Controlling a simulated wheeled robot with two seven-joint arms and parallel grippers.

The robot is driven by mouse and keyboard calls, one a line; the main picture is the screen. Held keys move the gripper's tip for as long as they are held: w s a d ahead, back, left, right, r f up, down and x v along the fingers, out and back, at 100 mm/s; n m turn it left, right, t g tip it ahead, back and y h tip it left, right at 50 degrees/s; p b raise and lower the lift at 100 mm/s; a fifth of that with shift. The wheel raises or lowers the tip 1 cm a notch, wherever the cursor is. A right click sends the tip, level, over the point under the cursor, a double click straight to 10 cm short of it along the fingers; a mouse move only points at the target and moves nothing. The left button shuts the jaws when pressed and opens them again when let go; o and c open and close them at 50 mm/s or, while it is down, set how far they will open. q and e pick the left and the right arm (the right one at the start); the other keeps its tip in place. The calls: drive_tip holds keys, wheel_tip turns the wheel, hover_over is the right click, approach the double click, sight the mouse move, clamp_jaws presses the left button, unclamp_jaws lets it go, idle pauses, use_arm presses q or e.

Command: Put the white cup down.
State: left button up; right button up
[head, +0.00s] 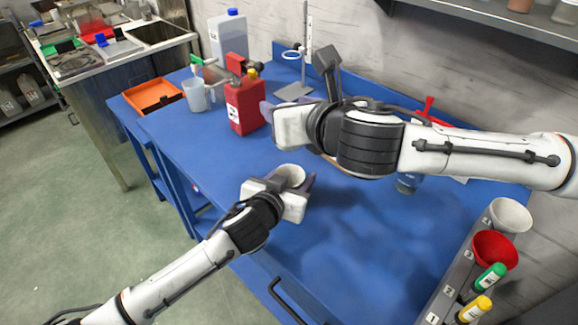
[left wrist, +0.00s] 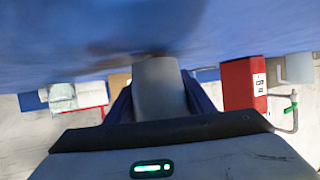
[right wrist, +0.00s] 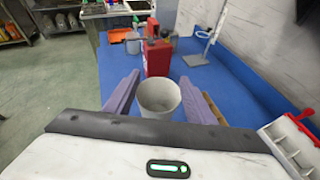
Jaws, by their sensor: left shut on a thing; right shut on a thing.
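My left gripper (head: 292,183) is shut on a white cup (head: 291,174), low over the blue table (head: 225,185). The cup shows between the fingers in the left wrist view (left wrist: 158,88), looking grey in shade. I cannot tell if its base touches the table. My right gripper (head: 268,114) is shut on another pale cup (right wrist: 159,97), seen upright between the purple fingers in the right wrist view. In the head view that cup is hidden behind the right hand.
A red canister (head: 244,107), a clear jug (head: 196,94), an orange tray (head: 153,95) and a stand (head: 294,91) are at the back. A rack at lower right bears a white cup (head: 510,214), a red cup (head: 493,250) and capped tubes. The table's front middle is clear.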

wheel_tip(320, 180, down, 10)
drive_tip(key=shift+r, duration=0.2)
idle(0.3)
drive_tip(key=shift+f, duration=0.6)
drive_tip(key=o, duration=1.1)
drive_tip(key=shift+r, duration=0.15)
drive_tip(key=v, duration=1.2)
drive_tip(key=shift+d+r, duration=0.15)
drive_tip(key=shift+r, duration=0.35)
